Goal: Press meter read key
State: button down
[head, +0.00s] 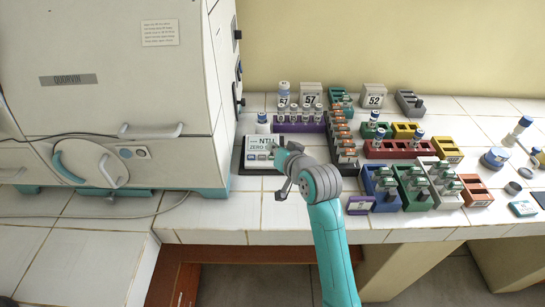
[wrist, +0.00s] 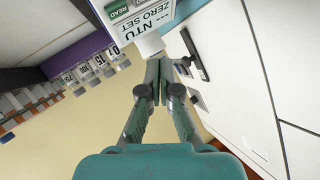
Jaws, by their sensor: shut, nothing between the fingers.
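The meter (head: 249,162) is a pale box on the tiled bench, left of the vial racks. Its screen (head: 265,145) reads NTU and ZERO SET. In the wrist view the meter's screen (wrist: 142,20) is upside down at the top edge. The green read key (wrist: 117,13), labelled READ, shows beside the screen and is partly cut off. My gripper (head: 281,156) is at the right side of the meter in the head view, covering part of it. Its fingers (wrist: 166,65) are shut and empty. Whether they touch the meter cannot be told.
The large white incubator (head: 110,90) stands close left of the meter. A blue-capped vial (head: 262,119) stands behind the meter. Bare tiles lie in front.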

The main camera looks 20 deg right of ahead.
jog(key=shift+w+d+f, duration=0.15)
jog(key=shift+w+f, duration=0.25)
jog(key=shift+f, duration=0.45)
jog(key=shift+w+d+f, duration=0.1)
jog(key=shift+w+f, duration=0.35)
jog(key=shift+f, duration=0.45)
jog(key=shift+w+d+f, duration=0.15)
jog(key=shift+w+f, duration=0.25)
jog(key=shift+f, duration=0.45)
jog(key=shift+w+f, duration=0.1)
jog(key=shift+f, duration=0.05)
jog(key=shift+w+d+f, duration=0.1)
jog(key=shift+f, duration=0.1)
jog(key=shift+w+f, duration=0.15)
jog(key=shift+f, duration=0.2)
dwell(0.4)
jog(key=shift+r, duration=0.1)
jog(key=shift+s+r, duration=0.35)
jog(key=shift+r, duration=0.25)
jog(key=shift+r, duration=0.1)
jog(key=shift+s+a+r, duration=0.15)
jog(key=shift+s+r, duration=0.2)
jog(key=shift+r, duration=0.35)
jog(key=shift+s+a+r, duration=0.15)
jog(key=shift+s+r, duration=0.25)
jog(key=shift+r, duration=0.35)
jog(key=shift+s+a+r, duration=0.15)
jog(key=shift+s+r, duration=0.2)
jog(key=shift+r, duration=0.35)
dwell(0.4)
